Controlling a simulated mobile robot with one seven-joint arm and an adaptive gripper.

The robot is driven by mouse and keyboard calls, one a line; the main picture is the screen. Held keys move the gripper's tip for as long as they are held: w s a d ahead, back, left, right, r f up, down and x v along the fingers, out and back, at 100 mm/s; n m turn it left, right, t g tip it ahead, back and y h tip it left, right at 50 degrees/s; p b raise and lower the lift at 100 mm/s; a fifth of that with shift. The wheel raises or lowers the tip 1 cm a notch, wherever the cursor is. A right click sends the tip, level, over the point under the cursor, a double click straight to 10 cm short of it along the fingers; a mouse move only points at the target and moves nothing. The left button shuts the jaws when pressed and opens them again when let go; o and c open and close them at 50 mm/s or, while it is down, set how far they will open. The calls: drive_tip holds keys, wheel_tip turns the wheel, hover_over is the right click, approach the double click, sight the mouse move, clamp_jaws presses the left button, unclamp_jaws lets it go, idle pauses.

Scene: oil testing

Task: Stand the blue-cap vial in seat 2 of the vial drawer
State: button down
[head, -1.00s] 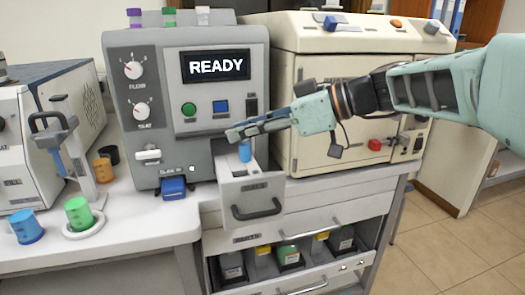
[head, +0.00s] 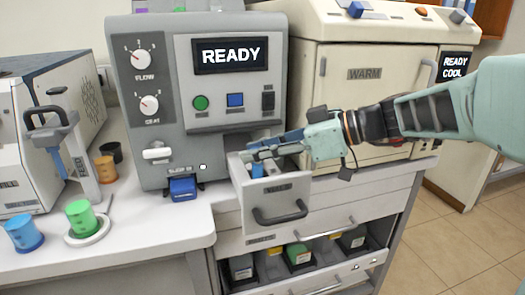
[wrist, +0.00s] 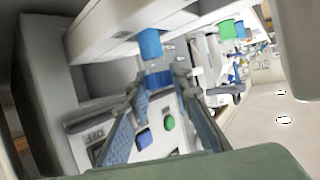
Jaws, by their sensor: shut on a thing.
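The vial drawer (head: 274,212) is pulled out of the grey machine, with a dark handle on its front. My gripper (head: 250,152) is low over the drawer, its fingers pointing left. It is shut on the blue-cap vial (head: 257,170), whose blue part shows below the fingers, inside the drawer's outline. In the wrist view the vial (wrist: 150,44) shows between the fingertips, in a picture that is upside down. The drawer's seats and their numbers are not readable. I cannot tell whether the vial's foot touches a seat.
The grey machine (head: 160,90) reads READY and stands right behind the drawer. A cream oven (head: 365,70) stands to the right, close to my arm. An open lower bin drawer (head: 350,270) holds several containers. Blue (head: 24,235) and green (head: 80,218) cups stand at left.

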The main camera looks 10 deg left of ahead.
drive_tip(key=shift+f, duration=0.4)
drive_tip(key=shift+f+b, duration=0.2)
drive_tip(key=shift+b, duration=0.1)
drive_tip(key=c, duration=1.7)
unclamp_jaws()
drive_tip(key=shift+r, duration=0.1)
drive_tip(key=shift+r+p, duration=0.15)
drive_tip(key=shift+p, duration=0.2)
drive_tip(key=p+v, duration=0.1)
drive_tip(key=v, duration=1.1)
drive_tip(key=shift+s, duration=0.1)
